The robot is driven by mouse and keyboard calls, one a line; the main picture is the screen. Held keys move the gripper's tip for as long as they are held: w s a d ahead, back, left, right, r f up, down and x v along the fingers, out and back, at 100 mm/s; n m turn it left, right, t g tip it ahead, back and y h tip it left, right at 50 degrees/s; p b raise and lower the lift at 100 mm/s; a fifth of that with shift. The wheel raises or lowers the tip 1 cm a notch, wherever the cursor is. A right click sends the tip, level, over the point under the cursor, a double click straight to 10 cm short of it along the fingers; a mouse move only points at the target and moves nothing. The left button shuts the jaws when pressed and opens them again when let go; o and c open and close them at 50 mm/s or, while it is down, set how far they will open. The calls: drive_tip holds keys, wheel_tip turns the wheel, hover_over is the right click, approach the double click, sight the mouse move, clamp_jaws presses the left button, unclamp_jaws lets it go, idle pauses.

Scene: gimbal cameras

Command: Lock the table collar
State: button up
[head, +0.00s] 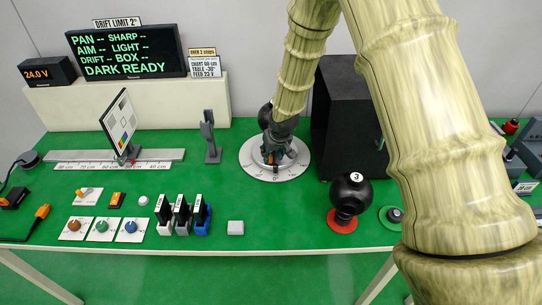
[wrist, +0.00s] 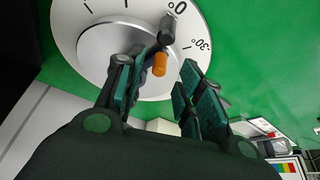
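The round table with a white degree scale (head: 250,168) stands on the green bench in the middle of the head view. It also fills the upper left of the wrist view (wrist: 70,40), with a raised grey disc (wrist: 95,50) at its centre. An orange-tipped peg (wrist: 160,63) and a dark cylindrical knob (wrist: 167,28) show near the 0° mark; which one locks the collar I cannot tell. My gripper (head: 272,155) is low over the table. In the wrist view its fingers (wrist: 160,88) are apart, with the orange tip showing beyond the gap. I see nothing held. Contact is unclear.
A black box (head: 345,115) stands close right of the table. A black ball marked 3 (head: 350,190) sits on a red base in front. A thin post (head: 210,135) and a rail with a chart (head: 120,125) are at left. The sign reads DARK READY (head: 125,52).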

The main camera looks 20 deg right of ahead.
sight(271, 157)
drive_tip(key=shift+p+x, duration=0.3)
drive_tip(key=shift+x, duration=1.35)
clamp_jaws()
